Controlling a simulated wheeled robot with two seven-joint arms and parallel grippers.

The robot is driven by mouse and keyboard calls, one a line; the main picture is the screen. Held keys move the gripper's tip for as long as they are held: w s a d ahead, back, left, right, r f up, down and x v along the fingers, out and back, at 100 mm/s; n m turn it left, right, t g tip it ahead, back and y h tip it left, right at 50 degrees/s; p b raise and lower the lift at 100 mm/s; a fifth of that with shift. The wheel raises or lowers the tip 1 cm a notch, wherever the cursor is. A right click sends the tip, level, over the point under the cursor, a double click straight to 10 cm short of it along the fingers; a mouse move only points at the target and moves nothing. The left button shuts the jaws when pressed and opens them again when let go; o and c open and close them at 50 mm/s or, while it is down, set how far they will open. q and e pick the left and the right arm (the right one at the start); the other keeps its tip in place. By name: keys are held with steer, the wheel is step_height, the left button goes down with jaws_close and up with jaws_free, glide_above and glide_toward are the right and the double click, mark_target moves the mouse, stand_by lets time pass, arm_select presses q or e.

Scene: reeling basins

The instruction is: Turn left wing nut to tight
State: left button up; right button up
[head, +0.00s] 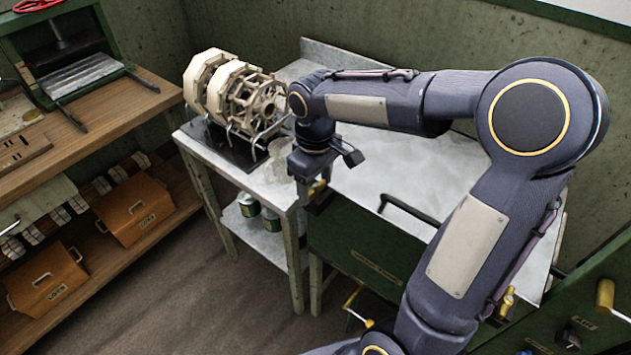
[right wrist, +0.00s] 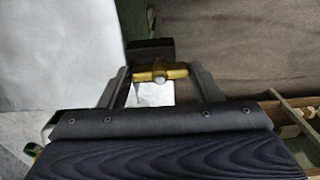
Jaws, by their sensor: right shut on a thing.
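A brass wing nut (head: 317,188) is at the front left corner of the green basin cabinet (head: 365,255), partly hidden by my right gripper. In the right wrist view the wing nut (right wrist: 161,73) lies crosswise between the two dark fingers. My right gripper (right wrist: 160,76) is shut on it, one finger at each wing. In the head view my right gripper (head: 318,181) hangs down over that corner from the wrist. The nut's stem is hidden. My left gripper is in neither view.
Another brass fitting (head: 507,300) shows at the basin's right side, beside my arm. A dark handle (head: 408,209) stands on the basin's front. A side table (head: 208,150) with cream reels (head: 240,95) is at left. A wooden bench (head: 110,110) is farther left.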

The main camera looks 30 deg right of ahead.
steer(key=m, duration=0.4)
steer(key=shift+m, duration=0.4)
steer(key=m, duration=0.4)
steer(key=shift+m, duration=0.3)
steer(key=m+p, duration=0.1)
steer(key=m, duration=0.3)
steer(key=shift+m, duration=2.2)
steer(key=o, duration=1)
